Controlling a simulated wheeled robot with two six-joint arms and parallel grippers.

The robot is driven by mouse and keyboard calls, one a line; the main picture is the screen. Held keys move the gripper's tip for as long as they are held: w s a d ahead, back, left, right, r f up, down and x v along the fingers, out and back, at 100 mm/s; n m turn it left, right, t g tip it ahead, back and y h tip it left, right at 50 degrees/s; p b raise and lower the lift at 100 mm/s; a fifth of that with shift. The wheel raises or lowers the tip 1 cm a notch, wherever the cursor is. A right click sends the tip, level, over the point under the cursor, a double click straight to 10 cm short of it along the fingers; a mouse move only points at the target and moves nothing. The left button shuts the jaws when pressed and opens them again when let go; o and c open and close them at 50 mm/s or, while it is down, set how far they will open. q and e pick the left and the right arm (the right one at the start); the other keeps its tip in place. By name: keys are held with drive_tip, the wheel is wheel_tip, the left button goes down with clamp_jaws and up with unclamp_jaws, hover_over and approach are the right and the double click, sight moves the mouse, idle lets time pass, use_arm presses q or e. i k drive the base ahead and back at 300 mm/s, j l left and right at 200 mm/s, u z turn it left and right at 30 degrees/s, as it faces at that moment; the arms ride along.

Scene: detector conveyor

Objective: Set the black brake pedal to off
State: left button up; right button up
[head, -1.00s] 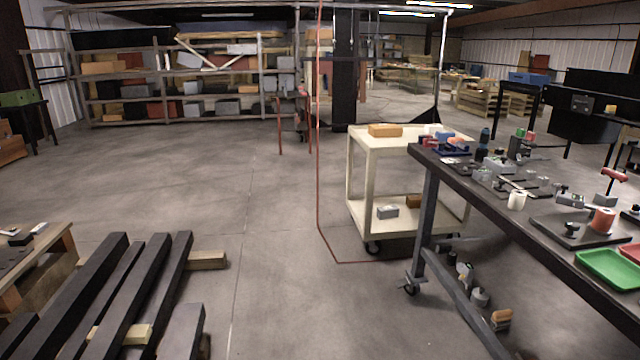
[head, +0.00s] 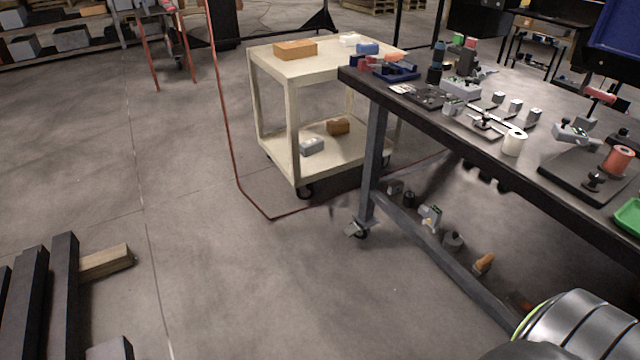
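I cannot make out a clearly black brake pedal in the head view. A caster (head: 360,232) under the near leg of the workbench has a small light-coloured lever at its side; whether this lever is a brake, and its setting, is too small to tell. The cream cart's front caster (head: 304,191) is dark, and no pedal can be told on it. A silver, rounded part of my own body shows at the bottom right. Neither gripper is in view.
The black workbench (head: 455,125) on the right carries many small parts, with a white roll (head: 514,143) near its edge. The cream cart (head: 292,130) stands behind it. Dark beams (head: 65,290) lie at lower left.

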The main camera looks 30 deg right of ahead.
sight(350, 231)
drive_tip(key=i+z, duration=0.3)
drive_tip(key=z, duration=0.15)
drive_tip(key=i+j+z, duration=0.25)
drive_tip(key=z, duration=0.15)
drive_tip(key=i+j+z, duration=0.3)
drive_tip(key=z, duration=0.15)
drive_tip(key=i+j+z, duration=0.25)
drive_tip(key=z, duration=0.15)
drive_tip(key=j, duration=0.05)
